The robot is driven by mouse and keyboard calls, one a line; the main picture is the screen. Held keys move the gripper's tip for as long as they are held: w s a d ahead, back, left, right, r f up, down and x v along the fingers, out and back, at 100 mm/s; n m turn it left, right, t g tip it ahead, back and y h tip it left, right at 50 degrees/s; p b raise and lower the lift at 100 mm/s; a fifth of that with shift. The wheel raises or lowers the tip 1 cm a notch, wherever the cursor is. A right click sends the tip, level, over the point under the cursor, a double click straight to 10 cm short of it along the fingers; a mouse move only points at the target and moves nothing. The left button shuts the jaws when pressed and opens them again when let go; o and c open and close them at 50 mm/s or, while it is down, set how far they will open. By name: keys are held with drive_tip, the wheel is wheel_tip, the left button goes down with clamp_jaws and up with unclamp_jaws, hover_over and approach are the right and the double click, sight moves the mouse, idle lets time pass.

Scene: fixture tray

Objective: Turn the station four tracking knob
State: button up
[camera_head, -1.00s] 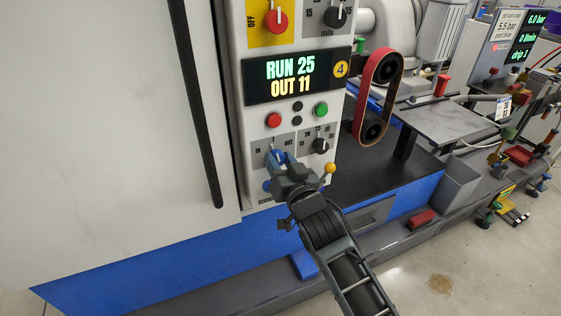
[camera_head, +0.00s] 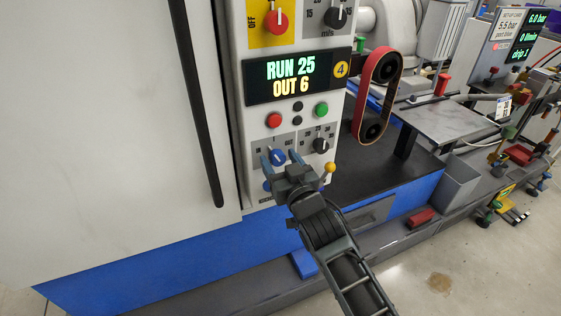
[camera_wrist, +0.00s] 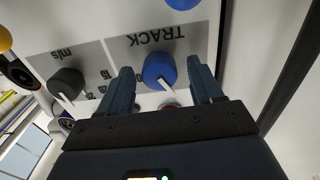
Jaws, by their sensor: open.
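The blue tracking knob (camera_head: 277,157) is on the grey panel of station four, under the display (camera_head: 292,77) reading RUN 25, OUT 6. In the wrist view the same knob (camera_wrist: 158,68) sits under an upside-down TRACK label, its white pointer aimed to the picture's lower right. My gripper (camera_head: 280,159) is open, one finger on each side of the knob. In the wrist view, gaps show between the knob and both fingers (camera_wrist: 160,70), so it is not gripped.
A dark speed knob (camera_head: 320,145) is close on the right. A yellow ball-ended lever (camera_head: 330,167) is beside my wrist. Red (camera_head: 274,120) and green (camera_head: 321,109) buttons are above. Another blue knob (camera_wrist: 182,3) lies below the tracking knob on the panel.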

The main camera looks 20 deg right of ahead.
drive_tip(key=shift+s, duration=0.1)
drive_tip(key=s, duration=0.7)
drive_tip(key=shift+s+b, duration=0.3)
drive_tip(key=shift+b, duration=0.15)
drive_tip(key=shift+a+f, duration=0.1)
drive_tip(key=s+f+g, duration=0.1)
drive_tip(key=s+f, duration=0.2)
drive_tip(key=s, duration=0.9)
drive_tip(key=s+f+g, duration=0.1)
drive_tip(key=s+f, duration=0.1)
drive_tip(key=s, duration=1)
drive_tip(key=s+r, duration=0.4)
drive_tip(key=s, duration=0.5)
drive_tip(key=s+r+g, duration=0.1)
drive_tip(key=s+r, duration=0.3)
drive_tip(key=s, duration=0.5)
drive_tip(key=shift+s, duration=0.2)
